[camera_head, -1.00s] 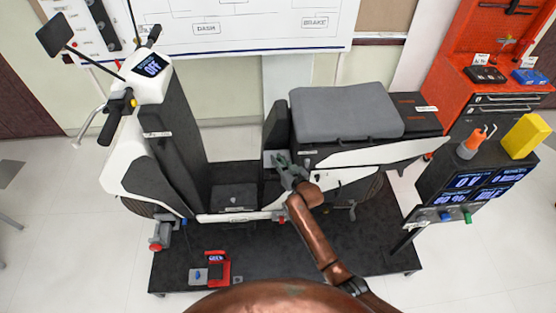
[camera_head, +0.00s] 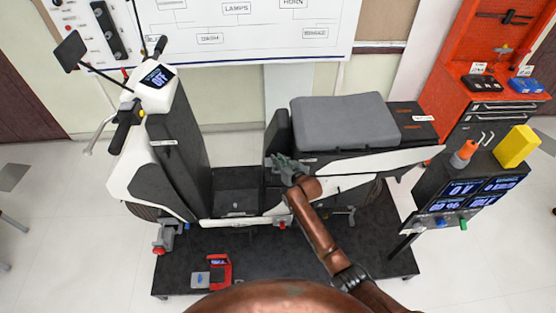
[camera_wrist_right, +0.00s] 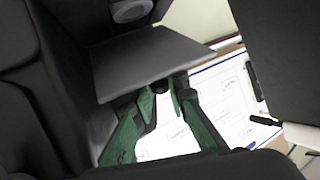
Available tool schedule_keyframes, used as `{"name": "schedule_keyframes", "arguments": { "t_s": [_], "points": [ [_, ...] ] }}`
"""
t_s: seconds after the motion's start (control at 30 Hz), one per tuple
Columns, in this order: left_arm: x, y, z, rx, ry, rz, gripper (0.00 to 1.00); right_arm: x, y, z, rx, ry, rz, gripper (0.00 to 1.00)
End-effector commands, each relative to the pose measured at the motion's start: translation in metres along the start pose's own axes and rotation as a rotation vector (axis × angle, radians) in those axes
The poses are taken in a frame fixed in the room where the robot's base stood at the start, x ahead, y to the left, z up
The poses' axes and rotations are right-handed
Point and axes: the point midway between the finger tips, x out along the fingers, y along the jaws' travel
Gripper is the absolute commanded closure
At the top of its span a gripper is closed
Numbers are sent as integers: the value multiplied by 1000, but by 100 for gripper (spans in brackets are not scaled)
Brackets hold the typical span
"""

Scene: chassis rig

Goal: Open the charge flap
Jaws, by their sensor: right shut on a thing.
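The scooter (camera_head: 150,178) stands on a dark platform, with its seat to the right. My right gripper (camera_head: 281,161) is at the front of the seat base. In the right wrist view its green fingers (camera_wrist_right: 160,95) meet the lower edge of a grey plate, the charge flap (camera_wrist_right: 145,62), and are shut on it. The flap stands out from the dark body panel. A round grey fitting (camera_wrist_right: 130,10) shows behind the flap's upper side. In the head view the gripper hides most of the flap. My left gripper is not in view.
The grey seat (camera_head: 345,120) overhangs just right of the gripper. A display stand (camera_head: 470,190) is at the right, beside a red tool cabinet (camera_head: 490,105). A red device (camera_head: 218,270) lies on the platform (camera_head: 300,262). The footwell left of the gripper is open.

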Motion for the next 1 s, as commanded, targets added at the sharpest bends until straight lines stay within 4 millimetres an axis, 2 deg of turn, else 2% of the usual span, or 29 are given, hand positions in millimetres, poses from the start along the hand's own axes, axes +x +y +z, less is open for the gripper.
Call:
{"name": "schedule_keyframes", "arguments": {
  "t_s": [0.03, 0.17, 0.2, 0.43, 0.77, 0.87, 1.0],
  "points": [
    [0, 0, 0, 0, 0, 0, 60, 0, 1, -6, -2, 11, 1, 100],
    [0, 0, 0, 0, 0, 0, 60, 0, 1, -6, -2, 12, 1, 100],
    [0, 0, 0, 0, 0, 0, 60, 0, 1, -6, -2, 12, 1, 85],
    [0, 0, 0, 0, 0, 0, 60, 0, 1, -4, -1, 6, 1, 69],
    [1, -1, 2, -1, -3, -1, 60, -1, 0, 1, 0, 3, 0, 68],
    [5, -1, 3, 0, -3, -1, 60, -3, -1, 10, 2, 2, 0, 68],
    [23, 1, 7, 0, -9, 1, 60, -7, -3, 29, 3, 1, 0, 68]
  ]
}}
